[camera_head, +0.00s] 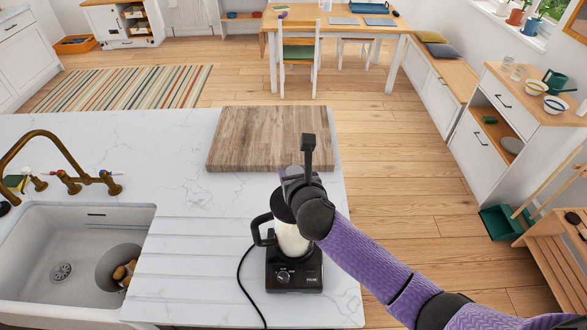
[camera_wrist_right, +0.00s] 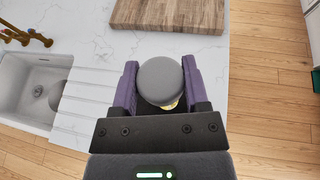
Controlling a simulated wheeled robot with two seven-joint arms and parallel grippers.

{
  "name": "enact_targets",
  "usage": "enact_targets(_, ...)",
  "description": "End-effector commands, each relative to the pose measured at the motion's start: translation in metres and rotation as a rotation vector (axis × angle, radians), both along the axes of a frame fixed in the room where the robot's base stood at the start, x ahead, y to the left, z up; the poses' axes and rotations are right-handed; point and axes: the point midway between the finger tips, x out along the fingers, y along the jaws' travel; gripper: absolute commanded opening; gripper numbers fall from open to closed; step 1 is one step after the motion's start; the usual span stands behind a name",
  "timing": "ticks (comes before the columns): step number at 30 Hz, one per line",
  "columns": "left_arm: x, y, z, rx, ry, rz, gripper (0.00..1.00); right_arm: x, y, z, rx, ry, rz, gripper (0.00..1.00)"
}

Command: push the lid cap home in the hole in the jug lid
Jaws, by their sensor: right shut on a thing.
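The jug (camera_head: 290,240) stands upright on the black blender base (camera_head: 294,275) on the white counter. It has a dark handle on its left and pale contents. My right gripper (camera_head: 298,190) is over the top of the jug and hides most of the jug lid (camera_head: 279,207). In the right wrist view, the purple fingers of my right gripper (camera_wrist_right: 160,74) are shut on the round grey lid cap (camera_wrist_right: 160,80), one finger on each side. A small yellowish patch shows just below the cap. Whether the cap sits in the hole is hidden. My left gripper is not in view.
A wooden board (camera_head: 262,138) lies on the counter behind the jug. A sink (camera_head: 75,250) with a brass tap (camera_head: 62,165) is at the left. A black cord runs left of the base. The counter's right edge is close to the blender.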

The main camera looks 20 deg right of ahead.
Motion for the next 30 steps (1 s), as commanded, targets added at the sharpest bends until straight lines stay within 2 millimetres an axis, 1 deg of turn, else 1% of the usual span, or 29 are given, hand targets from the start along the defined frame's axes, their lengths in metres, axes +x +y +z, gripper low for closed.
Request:
enact_targets(2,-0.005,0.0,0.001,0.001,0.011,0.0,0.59,0.0,0.0,0.001,0.0,0.0,-0.001,0.04)
enact_targets(5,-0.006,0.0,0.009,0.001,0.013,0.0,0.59,-0.001,0.0,0.003,0.001,0.005,-0.008,0.04)
enact_targets(9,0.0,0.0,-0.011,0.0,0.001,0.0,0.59,-0.001,0.0,-0.022,0.002,0.005,-0.011,0.04)
enact_targets(12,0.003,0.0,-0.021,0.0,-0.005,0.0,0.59,-0.001,0.0,-0.036,0.002,0.005,-0.009,0.04)
enact_targets(18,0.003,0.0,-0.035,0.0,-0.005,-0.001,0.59,-0.001,0.0,-0.054,0.002,0.004,-0.009,0.04)
enact_targets(22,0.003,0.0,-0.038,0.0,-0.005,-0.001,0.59,-0.001,0.0,-0.058,0.003,0.004,-0.01,0.04)
enact_targets(30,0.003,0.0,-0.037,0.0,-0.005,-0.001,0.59,-0.001,0.0,-0.058,0.003,0.004,-0.01,0.04)
